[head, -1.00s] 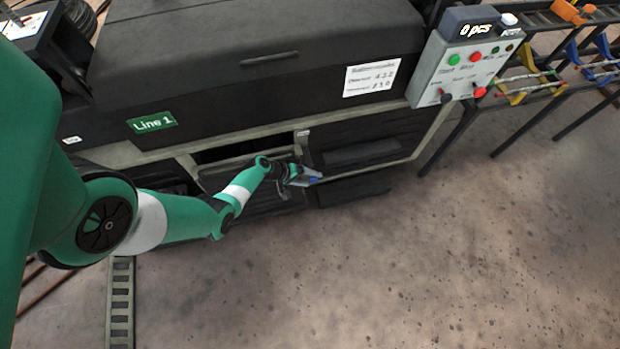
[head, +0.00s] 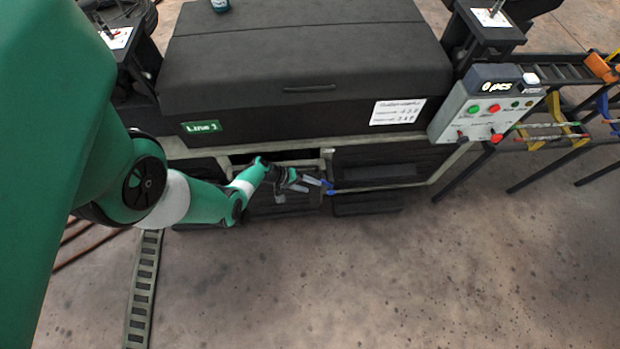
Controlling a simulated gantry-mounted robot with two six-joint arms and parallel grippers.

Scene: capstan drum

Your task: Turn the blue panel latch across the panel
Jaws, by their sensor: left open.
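The blue panel latch (head: 328,187) is a small blue piece at the frame edge between two dark lower panels of the black machine. My left arm reaches in from the left, and its open gripper (head: 315,184) is at the latch, with the fingertips very close to it. I cannot tell whether they touch it. The left lower panel (head: 285,203) is partly hidden behind my gripper, and a dark gap shows above it. The right lower panel (head: 375,165) sits in the pale frame. My right gripper is not in view.
A grey control box (head: 485,108) with buttons and a counter reading "0 pcs" is at the machine's right corner. A rack (head: 560,130) with yellow and blue holders stands farther right. A slotted rail (head: 143,290) lies on the floor at lower left. The floor in front is clear.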

